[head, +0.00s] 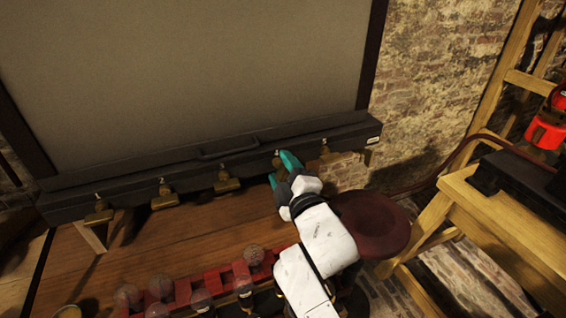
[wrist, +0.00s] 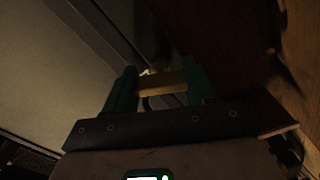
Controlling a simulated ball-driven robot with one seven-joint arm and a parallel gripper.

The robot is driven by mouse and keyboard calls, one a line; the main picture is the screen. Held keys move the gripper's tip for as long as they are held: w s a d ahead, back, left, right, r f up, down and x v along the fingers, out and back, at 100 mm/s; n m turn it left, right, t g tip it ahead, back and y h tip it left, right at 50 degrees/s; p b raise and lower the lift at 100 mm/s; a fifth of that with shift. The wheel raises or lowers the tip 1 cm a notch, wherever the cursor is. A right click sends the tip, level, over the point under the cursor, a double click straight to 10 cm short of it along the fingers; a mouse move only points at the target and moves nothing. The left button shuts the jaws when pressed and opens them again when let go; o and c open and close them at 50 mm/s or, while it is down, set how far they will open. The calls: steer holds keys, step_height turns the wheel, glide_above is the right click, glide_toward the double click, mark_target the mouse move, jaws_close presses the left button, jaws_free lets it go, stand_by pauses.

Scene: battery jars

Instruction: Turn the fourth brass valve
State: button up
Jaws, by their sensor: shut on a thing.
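A row of brass valves runs along the front of a long dark bar. From the left in the head view, the first (head: 97,212), second (head: 165,196) and third (head: 226,181) stand clear. My gripper (head: 284,170) is at the fourth brass valve (head: 278,153), its green fingers covering much of it. In the wrist view my gripper (wrist: 161,78) is shut on the valve's brass handle (wrist: 160,83), with one green finger on each side. A fifth valve (head: 329,153) is just right of the gripper.
A wooden bench (head: 140,245) lies below the bar, with a red rack (head: 215,281) of glass jars at its front. A round dark-red stool seat (head: 370,223) is right of my arm. A wooden table (head: 480,205) and ladder (head: 500,95) stand at the right.

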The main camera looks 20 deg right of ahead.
steer(key=n+p, duration=0.2)
steer(key=n, duration=0.1)
steer(key=shift+r, duration=0.1)
steer(key=shift+n+p, duration=0.6)
steer(key=shift+n, duration=0.2)
steer(key=shift+f, duration=0.2)
steer(key=o, duration=1)
steer(key=shift+o, duration=0.2)
steer(key=s+b, duration=0.1)
steer(key=s, duration=0.9)
steer(key=shift+s, duration=0.4)
